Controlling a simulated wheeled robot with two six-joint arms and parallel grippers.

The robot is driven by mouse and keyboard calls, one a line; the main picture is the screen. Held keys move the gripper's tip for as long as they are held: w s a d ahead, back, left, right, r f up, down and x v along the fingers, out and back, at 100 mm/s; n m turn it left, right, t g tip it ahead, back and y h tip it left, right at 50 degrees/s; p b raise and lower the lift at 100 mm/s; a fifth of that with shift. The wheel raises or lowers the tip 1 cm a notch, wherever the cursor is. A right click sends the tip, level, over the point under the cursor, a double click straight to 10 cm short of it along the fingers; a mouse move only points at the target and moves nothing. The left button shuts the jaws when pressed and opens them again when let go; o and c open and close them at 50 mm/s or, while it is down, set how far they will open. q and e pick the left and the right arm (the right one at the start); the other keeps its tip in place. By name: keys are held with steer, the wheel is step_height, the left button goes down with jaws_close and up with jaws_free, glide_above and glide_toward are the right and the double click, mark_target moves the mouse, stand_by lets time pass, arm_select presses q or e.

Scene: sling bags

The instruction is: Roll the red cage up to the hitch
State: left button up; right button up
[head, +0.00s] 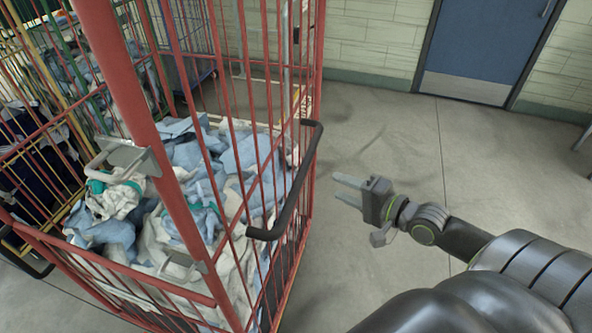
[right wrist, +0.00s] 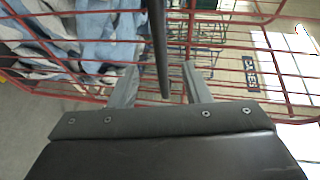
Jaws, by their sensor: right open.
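The red cage (head: 140,105) stands close on the left in the head view, a tall frame of red bars filled with blue and white cloth (head: 240,155). A black handle (head: 295,190) sticks out from its right side. My right gripper (head: 342,190) is open and empty, to the right of the handle and apart from it, fingers pointing at it. In the right wrist view the handle (right wrist: 158,45) shows ahead, lined up between the fingertips of my right gripper (right wrist: 162,78). My left gripper is out of view. I cannot make out the hitch.
Other cages with yellow and green bars (head: 60,60) stand behind and left of the red cage. A blue door (head: 485,40) is in the pale wall at the back right. The grey floor (head: 385,125) between the cage and the door is clear.

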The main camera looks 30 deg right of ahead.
steer(key=b+x, duration=0.1)
steer(key=x, duration=1.3)
steer(key=shift+d+f, duration=0.1)
jaws_close()
